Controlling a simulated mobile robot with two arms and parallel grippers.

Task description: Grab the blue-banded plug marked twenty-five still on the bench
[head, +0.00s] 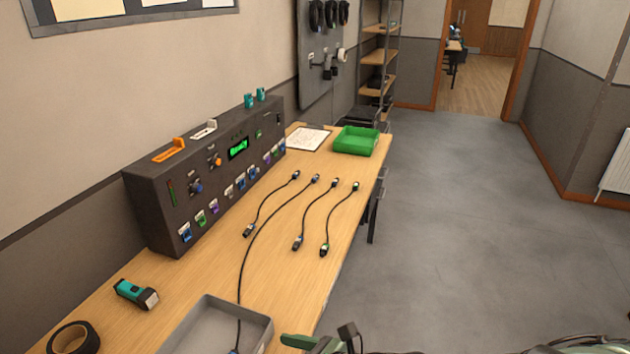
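Several black cables with plugs at their ends lie on the wooden bench (291,290). Far-end plugs sit in a row: one at left (296,174), a second (315,178), a third (335,182), and a green-banded one (356,186). Near-end plugs are a left one (248,230), a middle one (298,243) and a green-banded one (323,250). Some others show small bluish bands; no number is readable. The longest cable runs into the grey tray. Dark and green parts, seemingly my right gripper (322,343), show at the bottom edge, cut off and apart from the plugs. My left gripper is out of view.
A dark console (170,205) with coloured sockets lines the wall side. A grey tray (262,330), a teal torch (137,294) and black tape (73,340) are near. A green bin (366,132) and paper (308,137) are far. Open floor lies right.

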